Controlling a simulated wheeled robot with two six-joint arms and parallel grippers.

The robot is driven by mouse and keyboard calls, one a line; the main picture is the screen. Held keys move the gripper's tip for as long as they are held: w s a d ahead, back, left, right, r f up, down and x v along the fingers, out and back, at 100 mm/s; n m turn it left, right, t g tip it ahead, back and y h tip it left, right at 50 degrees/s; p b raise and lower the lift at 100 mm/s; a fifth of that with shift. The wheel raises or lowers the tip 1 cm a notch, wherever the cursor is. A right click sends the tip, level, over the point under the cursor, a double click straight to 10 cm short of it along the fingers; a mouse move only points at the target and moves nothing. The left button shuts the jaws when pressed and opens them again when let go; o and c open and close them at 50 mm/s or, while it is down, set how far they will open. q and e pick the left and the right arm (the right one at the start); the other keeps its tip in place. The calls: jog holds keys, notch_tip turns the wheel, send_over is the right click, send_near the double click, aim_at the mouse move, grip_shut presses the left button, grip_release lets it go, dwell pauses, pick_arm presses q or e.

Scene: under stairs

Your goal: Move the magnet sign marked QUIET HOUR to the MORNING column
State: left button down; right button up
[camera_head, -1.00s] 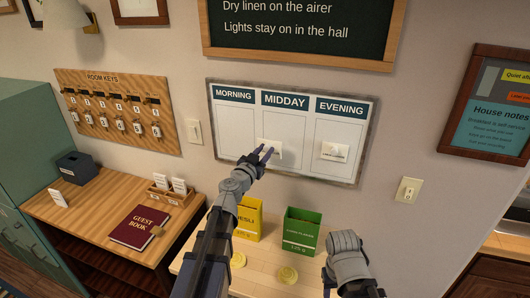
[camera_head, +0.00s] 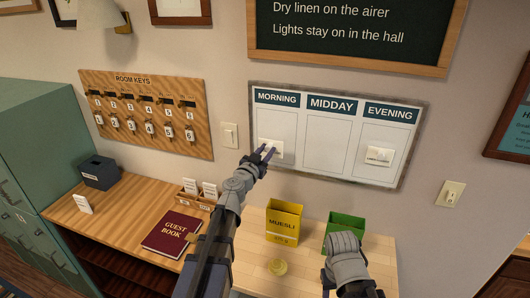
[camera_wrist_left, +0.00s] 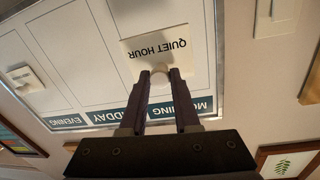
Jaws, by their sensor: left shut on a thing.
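The board (camera_head: 335,182) has three columns headed MORNING, MIDDAY and EVENING. The white QUIET HOUR magnet sign (camera_head: 277,147) is in the lower part of the MORNING column (camera_head: 276,120). My left gripper (camera_head: 266,152) is shut on the sign's knob and partly covers the sign. In the left wrist view the sign (camera_wrist_left: 158,45) shows upside down, with its lettering readable and the closed fingertips (camera_wrist_left: 160,78) at its knob. I cannot tell whether the sign touches the board. Of my right arm only a grey wrist part shows at the lower right; its jaws are hidden.
Another white magnet sign (camera_head: 379,156) sits in the EVENING column. The MIDDAY column (camera_head: 328,145) is empty. Below stand a yellow muesli box (camera_head: 284,222) and a green box (camera_head: 345,224). A guest book (camera_head: 172,234) lies on the desk at left.

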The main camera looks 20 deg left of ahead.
aim_at(271, 142)
pick_arm(q)
jog(key=shift+w+a, duration=0.15)
jog(key=shift+w, duration=2.75)
jog(key=shift+w, duration=0.2)
jog(key=c, duration=1.2)
grip_release()
jog(key=shift+c, duration=0.2)
grip_shut()
jog(key=shift+w, duration=0.4)
